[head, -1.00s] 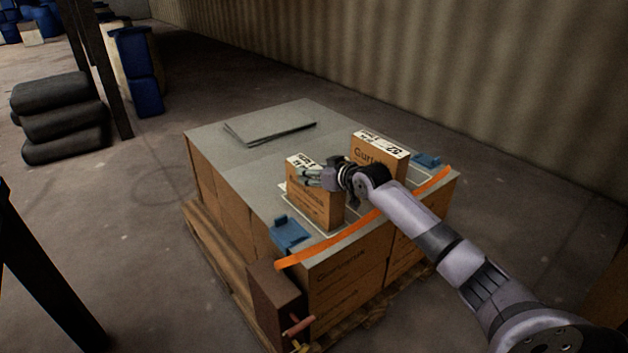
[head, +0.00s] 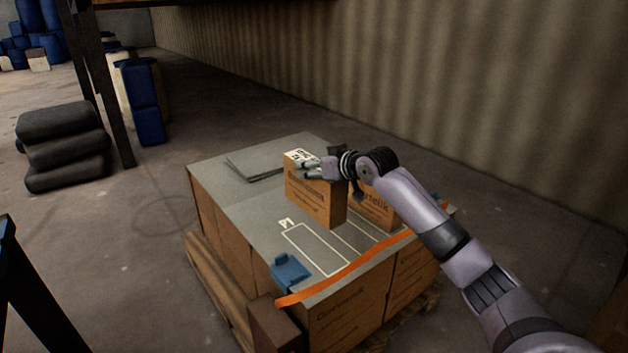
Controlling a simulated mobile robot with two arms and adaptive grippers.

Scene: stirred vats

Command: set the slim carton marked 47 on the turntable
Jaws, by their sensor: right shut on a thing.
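My right gripper (head: 308,168) is shut on the top of a slim brown carton (head: 314,199) and holds it upright above the pallet's grey top sheet. A white label shows on the carton's top, but the fingers cover part of it and I cannot read its number. A second brown carton (head: 374,208) stands behind and to the right, partly hidden by my right arm and the held carton. A white outline with a small number tag (head: 287,223) shows bare on the sheet. No turntable shows. My left gripper is not in view.
The grey sheet (head: 238,203) tops a strapped stack of boxes on a wooden pallet. A blue corner piece (head: 290,268) and an orange strap (head: 345,268) edge it. Thin flat sheets (head: 252,171) lie at its back. Dark sacks (head: 65,145) and a post stand left.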

